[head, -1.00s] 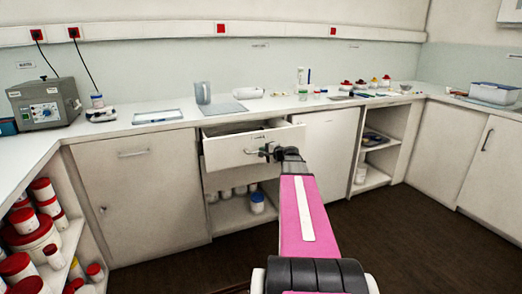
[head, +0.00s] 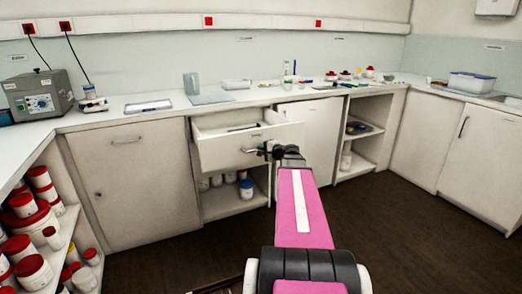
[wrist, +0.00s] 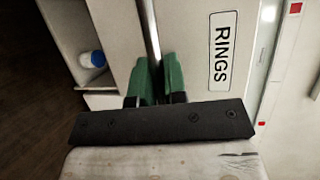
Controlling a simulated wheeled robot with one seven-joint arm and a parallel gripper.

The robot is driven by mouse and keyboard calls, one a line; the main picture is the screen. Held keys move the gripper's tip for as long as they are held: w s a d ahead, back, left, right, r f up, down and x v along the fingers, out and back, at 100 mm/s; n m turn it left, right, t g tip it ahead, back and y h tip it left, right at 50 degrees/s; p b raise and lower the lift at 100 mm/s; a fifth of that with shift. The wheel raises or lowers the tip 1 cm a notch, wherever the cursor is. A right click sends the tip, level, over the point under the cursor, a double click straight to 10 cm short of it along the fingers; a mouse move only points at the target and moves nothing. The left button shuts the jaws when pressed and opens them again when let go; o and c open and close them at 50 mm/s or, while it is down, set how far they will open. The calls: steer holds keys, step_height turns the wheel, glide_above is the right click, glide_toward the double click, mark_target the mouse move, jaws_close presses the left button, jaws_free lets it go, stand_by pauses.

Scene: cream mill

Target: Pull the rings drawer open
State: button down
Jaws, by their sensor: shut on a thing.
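The rings drawer (head: 222,152) stands pulled out from the counter in the head view, and its open top shows a dark thin item lying inside. Its front (wrist: 195,70) fills much of the wrist view and bears the label RINGS (wrist: 221,52). My gripper (head: 270,150) is at the drawer front. In the wrist view my gripper (wrist: 157,82) has its green fingers closed around the metal bar handle (wrist: 152,35). In the head view the handle is mostly hidden behind my gripper.
Below the drawer is an open shelf with several jars, one blue-lidded (head: 246,189). A closed cupboard (head: 130,190) stands to the left. The worktop (head: 160,117) above holds several small items. The dark floor (head: 400,225) is clear at right.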

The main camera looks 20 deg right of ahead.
steer(key=c, duration=1.2)
jaws_free()
steer(key=v, duration=1.1)
steer(key=shift+w+f, duration=0.1)
steer(key=s+a+f+n+g+h, duration=0.2)
steer(key=s+a+f+n+g, duration=0.1)
steer(key=a+f, duration=0.4)
steer(key=s+a+f+n+g+h, duration=0.2)
steer(key=s+a+f+n+g, duration=0.2)
steer(key=a, duration=0.8)
steer(key=s+a+f+n+g+h, duration=0.2)
steer(key=s+a+f+n+g, duration=0.2)
steer(key=a+f+n+g, duration=0.3)
step_height(320, 180, down, 4)
steer(key=a, duration=0.2)
steer(key=shift+s+a+h, duration=0.2)
steer(key=shift+a+h, duration=0.1)
steer(key=shift+a, duration=0.05)
